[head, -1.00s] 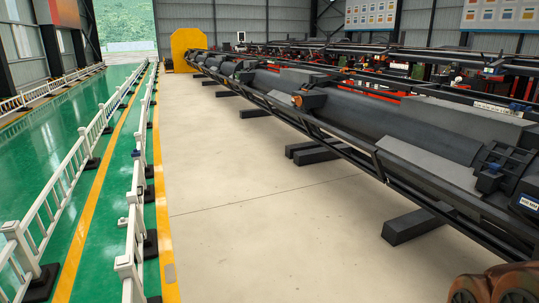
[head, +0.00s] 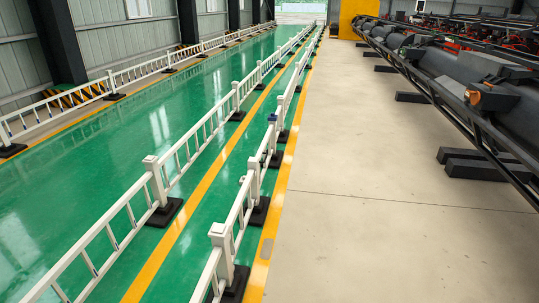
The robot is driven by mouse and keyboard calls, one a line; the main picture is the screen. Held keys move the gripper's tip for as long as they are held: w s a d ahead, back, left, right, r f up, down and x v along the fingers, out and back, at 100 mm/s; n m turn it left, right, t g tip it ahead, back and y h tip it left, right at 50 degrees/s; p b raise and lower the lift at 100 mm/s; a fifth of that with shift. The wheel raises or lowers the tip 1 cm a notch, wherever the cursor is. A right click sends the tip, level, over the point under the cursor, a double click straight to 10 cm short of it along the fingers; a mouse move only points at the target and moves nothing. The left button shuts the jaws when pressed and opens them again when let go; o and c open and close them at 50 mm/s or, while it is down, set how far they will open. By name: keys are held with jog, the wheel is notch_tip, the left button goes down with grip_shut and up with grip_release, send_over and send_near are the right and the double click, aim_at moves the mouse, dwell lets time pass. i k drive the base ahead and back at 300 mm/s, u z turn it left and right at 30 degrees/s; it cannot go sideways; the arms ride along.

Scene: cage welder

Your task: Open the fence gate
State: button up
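A white fence (head: 237,213) runs away from me along the right side of the green walkway, with square posts on black feet. The near post (head: 222,250) stands upright at the bottom centre. A small light fitting (head: 242,179) shows on the fence just before the second post (head: 254,175). A small dark blue piece (head: 272,117) sits at the top of a post farther on. I cannot tell for sure which section is the gate, and no section is clearly swung out of line. My gripper is not in view.
A second white fence (head: 164,180) runs parallel on the left, and another stands by the wall. Bare beige floor (head: 350,190) lies clear right of the fence. A long dark machine (head: 500,110) with black floor blocks (head: 490,166) stands at the right.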

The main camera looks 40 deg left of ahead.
aim_at(262, 150)
jog(key=u, duration=0.75)
jog(key=i, duration=3.3)
jog(key=u, duration=1.15)
jog(key=i, duration=1.15)
jog(key=u, duration=0.15)
